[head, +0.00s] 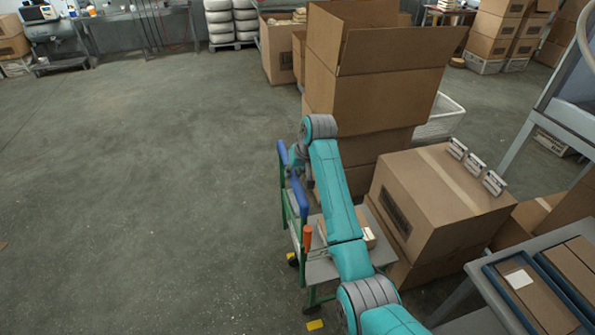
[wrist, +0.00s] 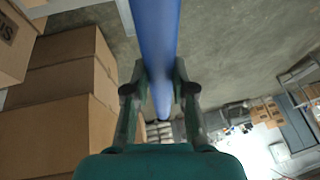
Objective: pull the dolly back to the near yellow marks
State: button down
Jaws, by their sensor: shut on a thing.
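The dolly has a green frame, a blue handle (head: 298,190) and a grey deck (head: 320,270). A small carton (head: 368,238) on the deck is partly hidden behind my arm. My gripper (wrist: 160,92) is shut on the blue handle bar (wrist: 156,30), which runs between its fingers in the wrist view. In the head view my gripper (head: 296,160) is at the handle, its fingers mostly hidden. One yellow mark (head: 315,325) lies on the floor by the dolly's near end. Another yellow patch (head: 292,256) shows beside a wheel on its left side.
Large stacked cartons (head: 375,95) stand behind the dolly, and a big closed carton (head: 440,200) stands close on its right. A grey table (head: 470,268) with trays is at the lower right. The concrete floor (head: 130,180) to the left is clear.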

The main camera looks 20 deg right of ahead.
jog(key=a, duration=3.4)
jog(key=shift+a, duration=0.25)
jog(key=shift+a+r, duration=0.1)
jog(key=shift+r, duration=0.05)
jog(key=c, duration=1)
grip_release()
jog(key=shift+a, duration=0.1)
jog(key=v, duration=1.1)
jog(key=shift+s+r, duration=0.15)
jog(key=shift+r, duration=0.2)
